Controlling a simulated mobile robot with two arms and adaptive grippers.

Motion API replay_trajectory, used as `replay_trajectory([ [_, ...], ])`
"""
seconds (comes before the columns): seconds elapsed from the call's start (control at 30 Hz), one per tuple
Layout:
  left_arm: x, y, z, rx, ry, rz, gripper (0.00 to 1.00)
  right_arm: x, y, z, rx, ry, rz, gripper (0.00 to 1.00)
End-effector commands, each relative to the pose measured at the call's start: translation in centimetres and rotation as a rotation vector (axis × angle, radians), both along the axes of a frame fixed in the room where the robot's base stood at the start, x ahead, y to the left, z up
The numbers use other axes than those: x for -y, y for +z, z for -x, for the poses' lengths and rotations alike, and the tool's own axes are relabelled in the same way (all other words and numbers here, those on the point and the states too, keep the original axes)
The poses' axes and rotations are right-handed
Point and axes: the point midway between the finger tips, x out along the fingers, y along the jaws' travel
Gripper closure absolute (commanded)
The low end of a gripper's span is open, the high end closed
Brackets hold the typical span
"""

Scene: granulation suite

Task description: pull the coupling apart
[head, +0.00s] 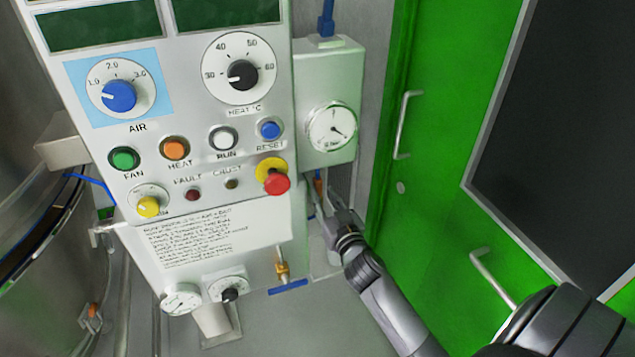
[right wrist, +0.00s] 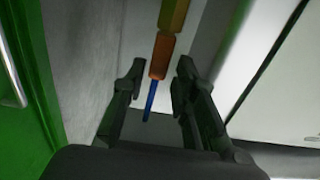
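The coupling shows in the right wrist view as an orange-brown piece (right wrist: 162,55) joined below a yellow-olive piece (right wrist: 174,14), with a thin blue hose end (right wrist: 150,98) below it. My right gripper (right wrist: 161,72) is open, with one finger on each side of the orange piece and a gap showing on both sides. In the head view a small orange bit of the coupling (head: 318,184) shows beside my right gripper (head: 322,204), below the gauge box; the gripper and the panel hide most of it. My left gripper is not in view.
A control panel (head: 215,190) stands left of my right gripper, with the gauge box (head: 330,105) above. A brass valve with a blue handle (head: 288,287) sticks out below the panel. A green door (head: 430,170) with handles is at right, and a steel vessel (head: 45,250) at left.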

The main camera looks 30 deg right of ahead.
Motion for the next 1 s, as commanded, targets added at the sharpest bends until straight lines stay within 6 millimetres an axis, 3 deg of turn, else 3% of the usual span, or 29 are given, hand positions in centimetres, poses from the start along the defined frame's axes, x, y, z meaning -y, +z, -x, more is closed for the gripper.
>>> replay_trajectory([
  [0.1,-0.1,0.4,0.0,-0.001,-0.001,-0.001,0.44,0.6,0.2,-2.3,0.001,-0.001,0.0,0.73],
  [0.33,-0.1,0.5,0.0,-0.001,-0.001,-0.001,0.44,1.1,0.0,-4.6,0.0,0.0,-0.001,0.73],
  [0.7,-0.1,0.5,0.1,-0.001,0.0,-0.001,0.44,1.2,-0.1,-5.0,-0.001,0.0,0.0,0.74],
  [1.0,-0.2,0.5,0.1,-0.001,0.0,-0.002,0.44,1.2,-0.1,-5.0,-0.001,0.0,0.0,0.94],
])
